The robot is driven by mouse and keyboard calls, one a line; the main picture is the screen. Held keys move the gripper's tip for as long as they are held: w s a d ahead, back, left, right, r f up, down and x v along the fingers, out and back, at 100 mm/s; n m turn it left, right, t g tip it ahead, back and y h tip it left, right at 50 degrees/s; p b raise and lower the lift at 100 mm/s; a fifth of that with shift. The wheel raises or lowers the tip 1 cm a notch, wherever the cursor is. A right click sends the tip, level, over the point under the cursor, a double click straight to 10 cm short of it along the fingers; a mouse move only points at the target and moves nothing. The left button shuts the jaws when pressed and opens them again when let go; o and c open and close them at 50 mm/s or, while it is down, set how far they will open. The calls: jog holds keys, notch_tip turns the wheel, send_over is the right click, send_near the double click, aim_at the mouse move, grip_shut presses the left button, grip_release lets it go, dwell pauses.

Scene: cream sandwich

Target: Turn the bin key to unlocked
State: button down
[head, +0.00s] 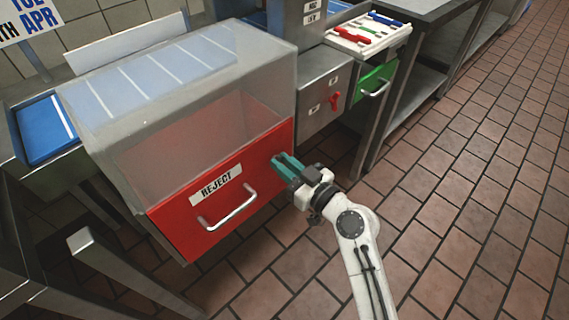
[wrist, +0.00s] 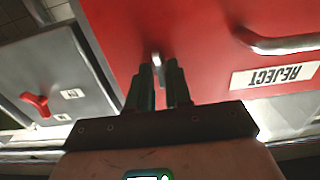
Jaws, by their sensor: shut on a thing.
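The reject bin has a red front (head: 172,222) with a white REJECT label (head: 216,182) and a silver bar handle (head: 228,208). My gripper (head: 277,160) with teal fingers is at the upper right part of this red front. In the wrist view, the fingers (wrist: 160,72) are shut on a small silver key (wrist: 157,60) at the red face (wrist: 200,40). The key is mostly hidden between the fingers, and in the head view the gripper covers it. I cannot read the key's turn position.
A clear box (head: 190,135) stands above and behind the red front. To its right is a grey cabinet (head: 312,85) with a red lever (head: 335,101), then a green drawer (head: 368,80). A blue tray (head: 42,130) is at left. The tiled floor (head: 470,200) at right is clear.

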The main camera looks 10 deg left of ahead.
jog(key=shift+m, duration=0.4)
jog(key=shift+w+d+f+m+p, duration=0.1)
jog(key=shift+m+p, duration=0.8)
jog(key=shift+m, duration=3.3)
jog(key=shift+w+d+f+m+p, duration=0.1)
jog(key=shift+m+p, duration=0.8)
jog(key=shift+m, duration=3.3)
jog(key=c, duration=1.3)
grip_release()
jog(key=shift+o, duration=0.2)
